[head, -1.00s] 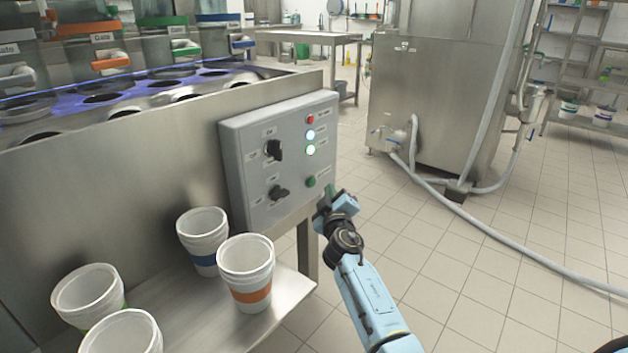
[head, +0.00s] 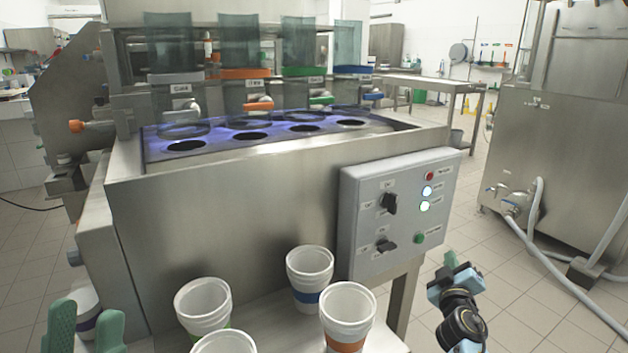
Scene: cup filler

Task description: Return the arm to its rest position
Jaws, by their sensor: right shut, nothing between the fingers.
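My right gripper (head: 451,262) is at the lower right, just right of the grey control box (head: 400,213). Its green fingertips are together and empty, and a gap to the green button (head: 420,238) shows in the picture. My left gripper (head: 86,332) is at the bottom left corner, with two green fingers apart. A white container with a dark band (head: 88,300) shows behind those fingers, and I see no grip on it. The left wrist is out of frame.
White cup stacks stand on the steel shelf, including a blue-banded one (head: 309,264) and an orange-banded one (head: 347,303). The filler's steel front (head: 230,210) rises behind them. Hoses (head: 560,255) lie on the tiled floor at right.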

